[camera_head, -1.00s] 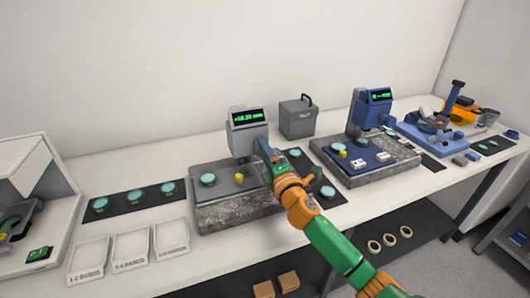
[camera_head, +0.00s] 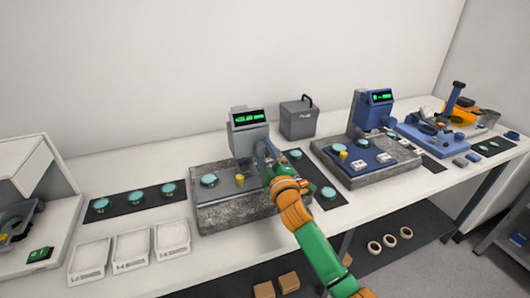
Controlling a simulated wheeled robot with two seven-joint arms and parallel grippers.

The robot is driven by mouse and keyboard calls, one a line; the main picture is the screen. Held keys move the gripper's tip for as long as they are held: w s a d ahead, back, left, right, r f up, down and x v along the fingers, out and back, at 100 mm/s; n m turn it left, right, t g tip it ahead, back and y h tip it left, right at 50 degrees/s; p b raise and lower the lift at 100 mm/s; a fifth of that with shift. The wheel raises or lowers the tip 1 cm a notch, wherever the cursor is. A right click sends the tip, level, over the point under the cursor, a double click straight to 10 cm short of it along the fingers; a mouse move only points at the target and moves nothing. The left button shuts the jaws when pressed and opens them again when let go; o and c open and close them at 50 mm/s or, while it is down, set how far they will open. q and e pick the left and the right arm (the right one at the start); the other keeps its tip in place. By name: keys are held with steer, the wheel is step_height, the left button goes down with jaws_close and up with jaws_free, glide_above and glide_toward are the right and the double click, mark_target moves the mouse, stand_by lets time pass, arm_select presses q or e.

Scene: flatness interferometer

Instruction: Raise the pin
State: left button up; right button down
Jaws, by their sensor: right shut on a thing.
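The grey flatness gauge (camera_head: 249,134) with a green-lit display stands on a speckled stone block (camera_head: 235,212) at the middle of the bench. A teal disc (camera_head: 209,180) and a small yellow knob (camera_head: 239,179) are on its grey top plate. My right gripper (camera_head: 266,153) is at the right side of the gauge head, shut on a small part there. The pin is hidden by the gripper and wrist, so I cannot make out its shape or height. My left gripper is not in view.
A blue gauge (camera_head: 372,112) on another stone block stands to the right. A grey box (camera_head: 298,119) stands between and behind the gauges. Dark mats with teal discs (camera_head: 135,196) and white trays (camera_head: 131,248) lie to the left. A white machine (camera_head: 33,205) is at far left.

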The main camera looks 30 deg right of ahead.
steer(key=shift+r, duration=0.45)
steer(key=c, duration=0.7)
jaws_free()
steer(key=shift+c, duration=0.2)
steer(key=o, duration=0.4)
steer(key=shift+w+f, duration=0.1)
steer(key=shift+f, duration=0.05)
steer(key=shift+f, duration=0.15)
steer(key=b+v, duration=0.1)
steer(key=v, duration=0.5)
steer(key=shift+s, duration=0.35)
steer(key=shift+s+a, duration=0.15)
steer(key=shift+s, duration=0.1)
